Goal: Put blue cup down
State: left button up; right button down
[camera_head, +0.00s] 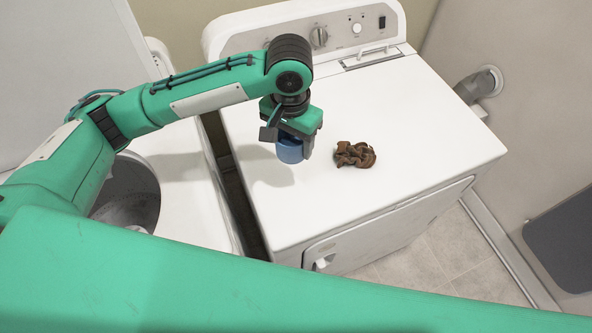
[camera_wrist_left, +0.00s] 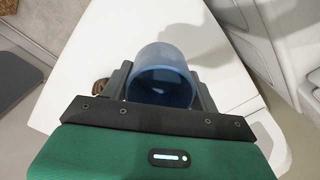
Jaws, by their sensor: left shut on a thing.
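The blue cup (camera_head: 289,151) is in my left gripper (camera_head: 290,141), over the left part of the white dryer's top. In the left wrist view the cup (camera_wrist_left: 162,78) sits between the two fingers of my left gripper (camera_wrist_left: 163,90), which are shut on its sides. I look into its open mouth there, and part of its side is hidden by the fingers. A shadow lies on the white top near the cup. I cannot tell whether the cup's base touches the surface. My right gripper is not in view.
A crumpled brown cloth (camera_head: 355,154) lies on the dryer top (camera_head: 420,120) to the right of the cup. The control panel (camera_head: 320,30) stands along the back. A gap separates the dryer from the open washer (camera_head: 190,170) at left. The right part of the top is clear.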

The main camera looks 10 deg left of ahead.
pick_arm(q)
notch_tip(320, 180, down, 8)
jog(key=shift+r+p, duration=0.1)
jog(key=shift+p, duration=0.35)
jog(key=shift+f+p, duration=0.4)
jog(key=shift+f, duration=2.3)
jog(key=shift+f, duration=0.1)
jog(key=o, duration=0.9)
jog(key=shift+o, duration=0.2)
notch_tip(320, 180, up, 11)
jog(key=shift+b, duration=1.2)
jog(key=shift+r, duration=0.65)
